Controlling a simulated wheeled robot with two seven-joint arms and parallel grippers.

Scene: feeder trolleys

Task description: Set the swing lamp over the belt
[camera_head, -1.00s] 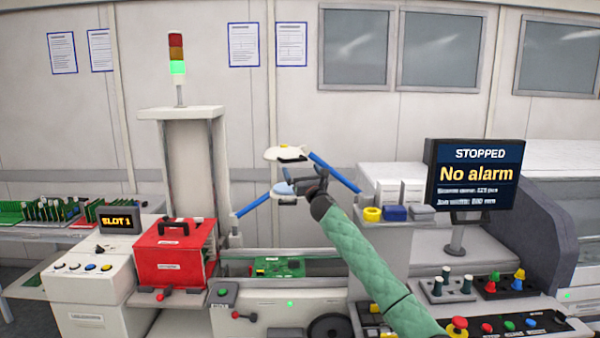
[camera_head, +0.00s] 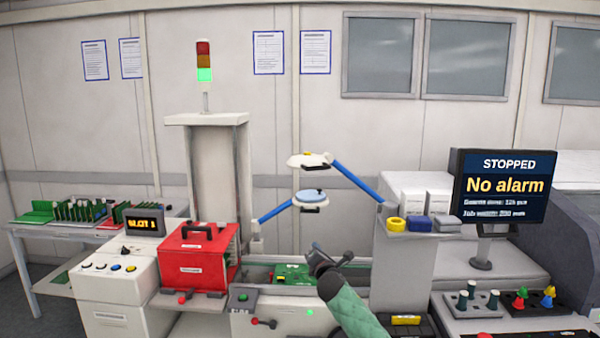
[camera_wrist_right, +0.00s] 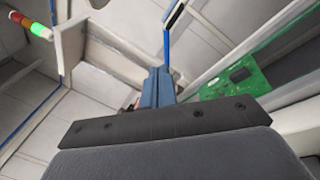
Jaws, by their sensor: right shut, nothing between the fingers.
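Two lamp heads on blue arms hang above the belt (camera_head: 258,274) in the head view. My left gripper is not in view.
A green circuit board (camera_head: 290,273) lies on the belt and also shows in the right wrist view (camera_wrist_right: 232,80). A red box (camera_head: 195,262) stands left of the belt. A grey-white housing with small rolls and boxes, and a monitor (camera_head: 500,187) reading "STOPPED", stand to the right.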

